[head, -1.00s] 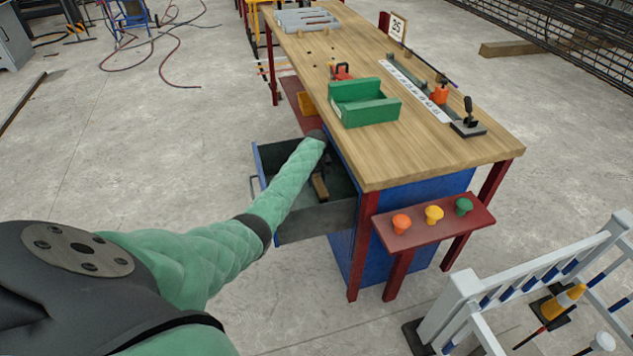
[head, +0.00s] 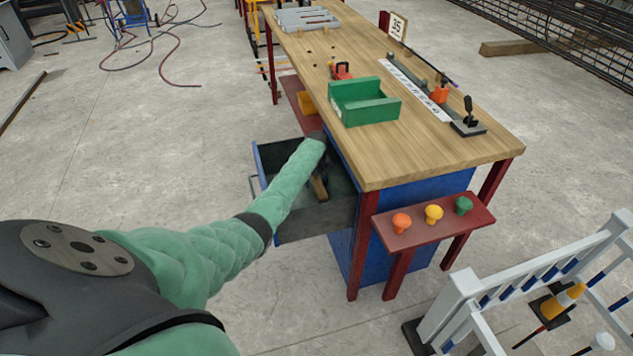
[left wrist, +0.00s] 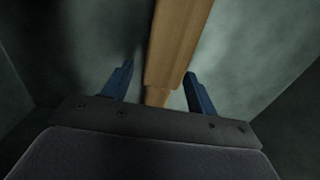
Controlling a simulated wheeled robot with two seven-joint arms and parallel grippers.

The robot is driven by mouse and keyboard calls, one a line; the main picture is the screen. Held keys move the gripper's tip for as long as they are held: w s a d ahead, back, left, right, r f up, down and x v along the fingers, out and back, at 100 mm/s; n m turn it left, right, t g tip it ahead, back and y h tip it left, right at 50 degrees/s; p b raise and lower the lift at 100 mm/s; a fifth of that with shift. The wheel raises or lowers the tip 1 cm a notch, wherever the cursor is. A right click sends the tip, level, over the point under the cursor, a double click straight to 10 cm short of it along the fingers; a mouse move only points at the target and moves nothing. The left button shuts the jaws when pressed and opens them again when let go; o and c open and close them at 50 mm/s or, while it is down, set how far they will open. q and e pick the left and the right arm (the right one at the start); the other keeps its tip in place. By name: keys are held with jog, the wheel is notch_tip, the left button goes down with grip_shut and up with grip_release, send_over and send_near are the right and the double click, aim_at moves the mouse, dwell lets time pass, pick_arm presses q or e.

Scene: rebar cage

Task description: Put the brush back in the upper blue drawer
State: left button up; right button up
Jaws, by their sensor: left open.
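The upper blue drawer (head: 300,222) is pulled out from the workbench, and its dark grey inside shows. The brush (head: 320,187) lies in it; only its wooden part shows in the head view, the rest being hidden behind my left arm. In the left wrist view the wooden brush (left wrist: 178,45) runs away from me above the drawer floor or on it. My left gripper (left wrist: 158,82) is open, with its blue fingers on either side of the wood and gaps visible. In the head view my left gripper (head: 322,162) is mostly hidden by the arm. My right gripper is not in view.
The wooden workbench (head: 440,153) stands above the drawer, with a green open box (head: 372,110) and a red clamp on top. A red shelf with coloured knobs (head: 434,220) juts from the near end. White barriers (head: 470,300) stand at the lower right.

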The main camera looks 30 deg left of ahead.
aim_at(317, 179)
pick_arm(q)
notch_tip(317, 179, up, 12)
dwell(0.5)
dwell(0.4)
